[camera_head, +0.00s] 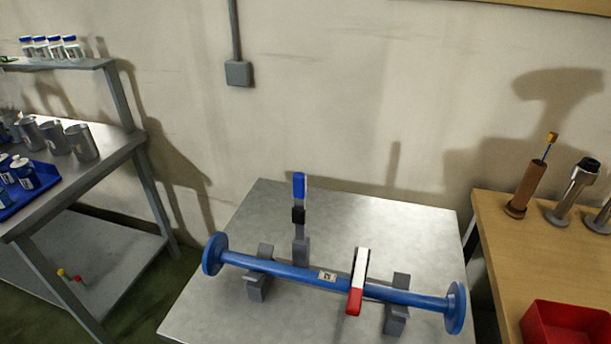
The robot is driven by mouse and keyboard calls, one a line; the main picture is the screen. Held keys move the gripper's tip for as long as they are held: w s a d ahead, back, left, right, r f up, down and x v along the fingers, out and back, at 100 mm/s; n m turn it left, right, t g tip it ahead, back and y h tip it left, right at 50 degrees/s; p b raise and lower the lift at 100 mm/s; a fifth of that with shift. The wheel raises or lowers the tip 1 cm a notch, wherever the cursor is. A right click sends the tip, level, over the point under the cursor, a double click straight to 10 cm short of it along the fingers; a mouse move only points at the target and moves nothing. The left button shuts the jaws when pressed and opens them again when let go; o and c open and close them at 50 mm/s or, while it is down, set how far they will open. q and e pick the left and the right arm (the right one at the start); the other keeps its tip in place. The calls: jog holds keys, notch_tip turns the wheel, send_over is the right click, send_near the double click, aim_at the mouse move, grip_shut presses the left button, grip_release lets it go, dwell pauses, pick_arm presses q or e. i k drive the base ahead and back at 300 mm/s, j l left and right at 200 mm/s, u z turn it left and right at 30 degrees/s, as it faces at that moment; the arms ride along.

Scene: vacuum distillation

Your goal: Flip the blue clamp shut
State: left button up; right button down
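The blue clamp (299,187) has a blue-tipped handle that stands upright behind the blue pipe, with a black part (298,215) below the tip and a grey base (301,250). It is swung up, not lying across the pipe. The blue pipe (300,273) with round end flanges rests on two grey supports (257,283) on the metal table. A second clamp with a white and red handle (356,298) lies across the pipe to the right of the blue clamp. Neither of my grippers shows in this view.
The metal table (225,308) is otherwise bare. At the left stands a steel shelf (75,160) with metal cups (80,142) and a blue tray (40,185). At the right, a wooden table (520,255) holds upright cylinders (572,190) and a red bin (565,325). A wall is behind.

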aim_at(299, 178)
jog(key=j+z, duration=0.4)
jog(key=j, duration=0.15)
jog(key=j+z, duration=0.35)
jog(key=j, duration=0.2)
